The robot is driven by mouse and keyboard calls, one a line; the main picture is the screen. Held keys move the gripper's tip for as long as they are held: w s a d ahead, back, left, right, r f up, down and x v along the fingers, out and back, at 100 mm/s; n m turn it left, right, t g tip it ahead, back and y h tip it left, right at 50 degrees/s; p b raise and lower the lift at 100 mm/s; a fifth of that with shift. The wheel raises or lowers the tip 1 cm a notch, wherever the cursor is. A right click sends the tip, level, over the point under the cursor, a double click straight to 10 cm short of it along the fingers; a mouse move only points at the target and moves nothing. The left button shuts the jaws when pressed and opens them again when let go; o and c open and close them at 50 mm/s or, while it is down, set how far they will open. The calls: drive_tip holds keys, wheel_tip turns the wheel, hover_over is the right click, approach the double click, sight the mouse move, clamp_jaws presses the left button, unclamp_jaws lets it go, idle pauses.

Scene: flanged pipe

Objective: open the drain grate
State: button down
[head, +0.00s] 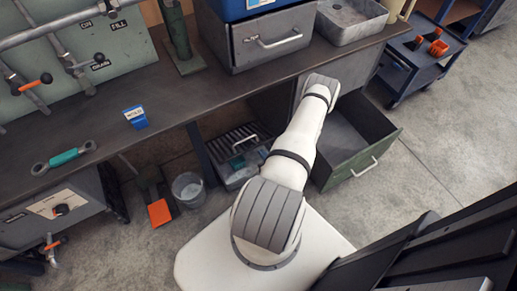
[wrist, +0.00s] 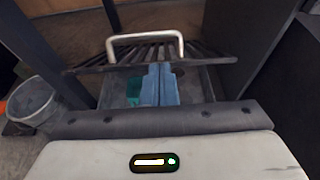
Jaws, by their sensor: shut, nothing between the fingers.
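The drain grate (wrist: 110,62) is a dark slatted panel with a pale bar handle (wrist: 145,38), in the upper middle of the wrist view. It looks tilted up, and the open box (wrist: 205,85) shows below its near edge, with a teal thing (wrist: 133,91) inside. In the head view the grate (head: 229,138) is under the bench, left of my arm. My gripper (wrist: 158,68) is shut and empty, its blue fingers side by side. Their tips overlap the grate's near edge below the handle; I cannot tell if they touch. The arm hides the gripper in the head view.
A bucket (head: 188,187) stands left of the grate, also in the wrist view (wrist: 35,100). An orange-ended brush or scoop (head: 159,212) is beside it. An open green drawer (head: 372,165) lies right of my arm. The bench edge (head: 120,150) overhangs the grate.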

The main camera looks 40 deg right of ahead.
sight(254, 146)
drive_tip(key=b+x, duration=0.1)
drive_tip(key=x, duration=0.8)
drive_tip(key=shift+s+d+b, duration=0.1)
drive_tip(key=shift+b, duration=0.25)
drive_tip(key=shift+r, duration=0.1)
